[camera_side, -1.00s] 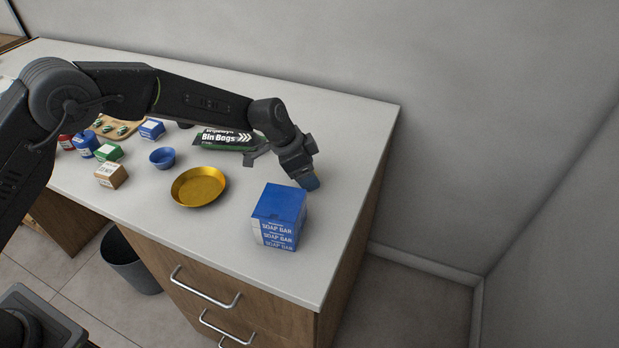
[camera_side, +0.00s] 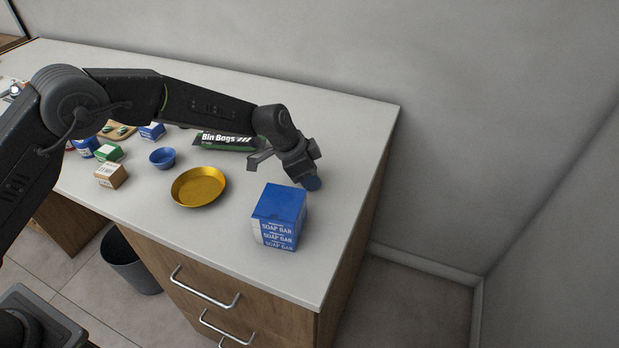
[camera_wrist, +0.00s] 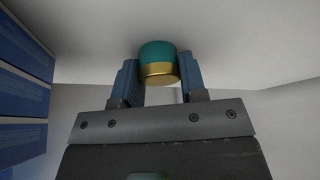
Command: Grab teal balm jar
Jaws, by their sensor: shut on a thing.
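The teal balm jar (camera_wrist: 158,54), with a teal body and a gold band, sits between the two blue fingers of my gripper (camera_wrist: 159,78) in the wrist view. The fingers are shut on its sides. In the side view my gripper (camera_side: 311,183) points down near the counter's right edge, behind the soap bar boxes. The jar is hidden there by the fingers, and I cannot tell whether it touches the counter.
The blue soap bar boxes (camera_side: 279,216) stand stacked just in front of my gripper. A gold dish (camera_side: 198,187), a blue bowl (camera_side: 162,158), a bin bags pack (camera_side: 226,141) and several small boxes lie to the left. The counter (camera_side: 345,130) is clear behind and right.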

